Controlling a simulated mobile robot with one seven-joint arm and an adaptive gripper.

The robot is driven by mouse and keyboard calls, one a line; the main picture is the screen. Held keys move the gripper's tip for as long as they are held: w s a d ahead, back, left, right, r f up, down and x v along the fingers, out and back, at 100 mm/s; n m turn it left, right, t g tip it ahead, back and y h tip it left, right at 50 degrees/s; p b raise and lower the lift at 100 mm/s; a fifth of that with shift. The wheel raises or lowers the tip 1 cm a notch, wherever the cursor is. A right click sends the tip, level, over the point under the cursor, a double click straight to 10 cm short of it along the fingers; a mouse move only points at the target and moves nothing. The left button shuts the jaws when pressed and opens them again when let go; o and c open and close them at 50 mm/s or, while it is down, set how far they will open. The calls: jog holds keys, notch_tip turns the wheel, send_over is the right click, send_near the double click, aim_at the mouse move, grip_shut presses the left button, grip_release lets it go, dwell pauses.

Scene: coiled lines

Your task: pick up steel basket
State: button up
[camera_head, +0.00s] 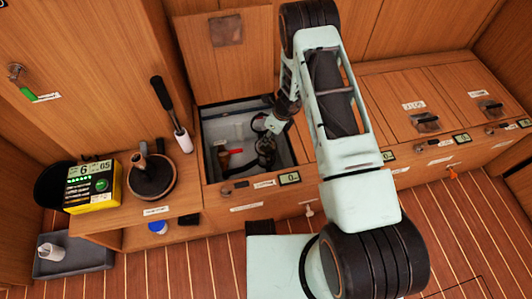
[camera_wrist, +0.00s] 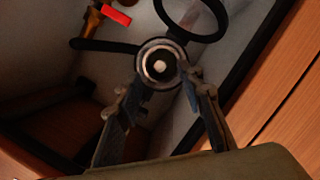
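My gripper (camera_head: 266,145) reaches down into an open locker in the bench. In the wrist view my gripper (camera_wrist: 163,88) has its two fingers apart, with nothing seen clamped between them. Just beyond the fingertips is a round fitting with a bright metal rim (camera_wrist: 142,60), a dark inside and a pale centre. This may be the steel basket seen from above in its housing; I cannot tell for sure. Whether the fingers touch it is unclear. In the head view my gripper and arm hide most of it.
A black ring (camera_wrist: 190,36) stands beside the fitting. A brass valve with a red handle (camera_wrist: 116,15) lies left of it. The locker's walls are close around. A yellow meter (camera_head: 92,187) and a round dark pot (camera_head: 152,185) stand on the bench at left.

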jog(key=b+x, duration=0.2)
jog(key=x, duration=0.3)
jog(key=shift+s+f, duration=0.1)
jog(key=shift+f, duration=0.2)
jog(key=shift+r, duration=0.1)
grip_shut()
